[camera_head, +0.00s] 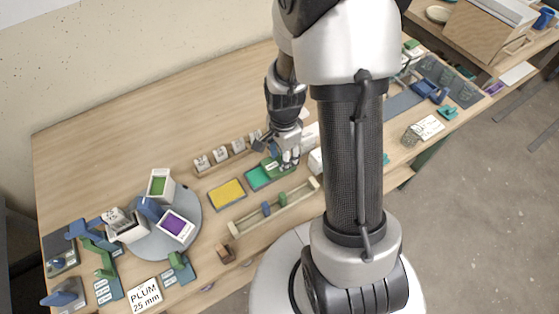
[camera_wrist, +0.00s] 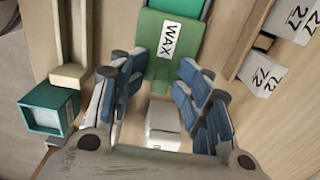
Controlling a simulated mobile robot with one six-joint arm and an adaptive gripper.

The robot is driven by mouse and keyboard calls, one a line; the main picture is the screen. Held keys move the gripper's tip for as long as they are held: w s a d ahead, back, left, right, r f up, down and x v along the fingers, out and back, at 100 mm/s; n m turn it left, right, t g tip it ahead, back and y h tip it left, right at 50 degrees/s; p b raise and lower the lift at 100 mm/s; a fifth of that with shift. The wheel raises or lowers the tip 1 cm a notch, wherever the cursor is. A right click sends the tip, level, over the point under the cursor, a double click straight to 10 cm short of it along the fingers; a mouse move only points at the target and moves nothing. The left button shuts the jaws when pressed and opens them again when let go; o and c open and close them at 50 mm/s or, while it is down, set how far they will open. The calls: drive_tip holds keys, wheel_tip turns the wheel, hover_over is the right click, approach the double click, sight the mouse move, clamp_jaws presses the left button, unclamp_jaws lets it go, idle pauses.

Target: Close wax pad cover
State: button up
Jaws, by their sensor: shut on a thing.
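The green wax pad cover (camera_wrist: 178,27) carries a white WAX label in the wrist view. Its narrower end (camera_wrist: 160,68) lies between my blue-padded fingertips. My gripper (camera_wrist: 157,70) is shut on this cover. In the head view my gripper (camera_head: 284,164) reaches down at the pad, and part of the green cover (camera_head: 271,166) shows beside it. The teal pad surface (camera_head: 257,179) lies uncovered to the left of the cover, and a strip of it (camera_wrist: 193,8) shows at the top of the wrist view. The fingers partly hide the cover in the head view.
A yellow pad (camera_head: 227,193) lies left of the wax pad. A long wooden rack (camera_head: 248,221) runs in front, and numbered white blocks (camera_head: 220,155) stand behind. A white block (camera_wrist: 163,124) sits between my fingers' bases in the wrist view. The back left table is clear.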

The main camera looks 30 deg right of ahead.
sight(266, 169)
drive_tip(key=shift+s+a+f, duration=0.1)
drive_tip(key=shift+s+a, duration=0.05)
drive_tip(key=shift+a, duration=0.8)
drive_tip(key=shift+s+a+f, duration=0.1)
drive_tip(key=shift+a, duration=0.85)
drive_tip(key=shift+s+a+f, duration=0.1)
drive_tip(key=shift+s+a, duration=0.05)
drive_tip(key=shift+a, duration=0.8)
drive_tip(key=o, duration=1)
drive_tip(key=shift+w, duration=0.15)
drive_tip(key=shift+r, duration=0.1)
drive_tip(key=shift+w+r, duration=0.1)
drive_tip(key=shift+r+p, duration=0.2)
drive_tip(key=shift+p, duration=0.15)
wheel_tip(266, 169, up, 6)
drive_tip(key=p, duration=0.5)
drive_tip(key=shift+r, duration=0.25)
drive_tip(key=shift+w, duration=0.1)
